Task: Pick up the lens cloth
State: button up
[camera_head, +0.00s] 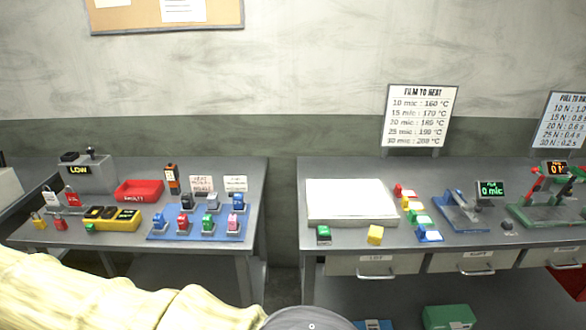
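I cannot make out the lens cloth for certain among the small things on the two benches. On the right bench (470,180), a yellow block-like item (375,234) and a small green-and-black item (323,234) lie near the front edge, before a white board (350,200). Several small coloured pieces (412,204) stand in a row to the right of the board. My pale yellow arm crosses the bottom left of the view. My gripper is not in view.
The left bench (250,190) holds a red bin (139,190), a blue mat (160,234) with several small coloured items, and a grey box marked LOW (92,174). A gap separates the benches. Drawers (376,265) sit under the right bench; a green box (449,317) is below.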

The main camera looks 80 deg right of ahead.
aim_at(375, 233)
jog(key=u, duration=0.35)
jog(key=k, duration=1.75)
jog(key=z, duration=1.55)
